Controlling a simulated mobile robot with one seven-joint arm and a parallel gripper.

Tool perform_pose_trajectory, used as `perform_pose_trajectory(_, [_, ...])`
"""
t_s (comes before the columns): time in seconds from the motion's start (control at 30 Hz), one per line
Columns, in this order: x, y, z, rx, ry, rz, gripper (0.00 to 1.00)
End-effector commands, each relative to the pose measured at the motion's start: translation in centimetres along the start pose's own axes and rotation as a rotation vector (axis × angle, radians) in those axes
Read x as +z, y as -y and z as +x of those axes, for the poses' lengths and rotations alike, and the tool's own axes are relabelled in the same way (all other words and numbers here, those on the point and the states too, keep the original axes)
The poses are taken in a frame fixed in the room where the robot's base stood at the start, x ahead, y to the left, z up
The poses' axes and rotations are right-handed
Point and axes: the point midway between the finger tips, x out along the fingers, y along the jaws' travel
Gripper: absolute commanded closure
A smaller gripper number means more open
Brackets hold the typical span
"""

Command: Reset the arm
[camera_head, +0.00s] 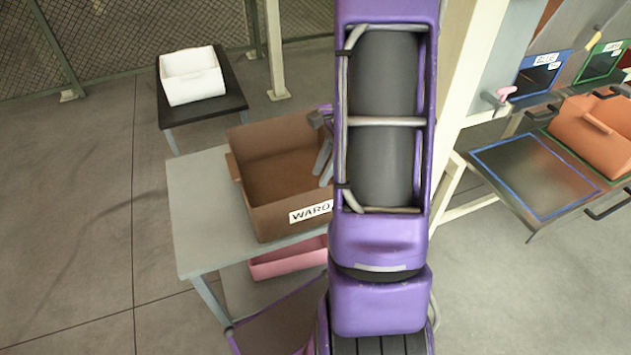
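My purple arm rises through the middle of the head view and covers the right part of a brown bin. My gripper (323,160) shows only in part at the left edge of the arm, over the inside of the brown bin (262,222). Grey finger-like parts point down there. The gap between the fingers is not clear, and I see nothing held. The brown bin carries a white label reading "WARD" with the rest hidden, and the visible part of its inside looks empty.
The bin stands on a grey table (195,215). A pink bin (285,262) is below it. A white bin (190,75) sits on a small dark table (228,93) behind. At right are an orange bin (590,135) and a blue-outlined panel (530,170). Floor at left is clear.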

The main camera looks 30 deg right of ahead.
Motion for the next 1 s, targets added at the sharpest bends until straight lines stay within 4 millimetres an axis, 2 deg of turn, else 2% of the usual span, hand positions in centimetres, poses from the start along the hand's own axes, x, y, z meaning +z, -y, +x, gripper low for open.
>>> perform_pose_trajectory(0.13, [0.0,0.0,-0.9,-0.001,0.0,0.0,0.65])
perform_pose_trajectory(0.67, [0.0,0.0,-0.9,-0.001,-0.001,0.0,0.65])
perform_pose_trajectory(0.77, [-0.1,0.5,-1.4,-0.007,-0.028,-0.009,0.65])
perform_pose_trajectory(0.87, [-0.2,1.8,-3.0,-0.027,-0.104,-0.034,0.65])
perform_pose_trajectory(1.0, [0.0,5.1,-7.4,-0.098,-0.276,-0.088,0.65])
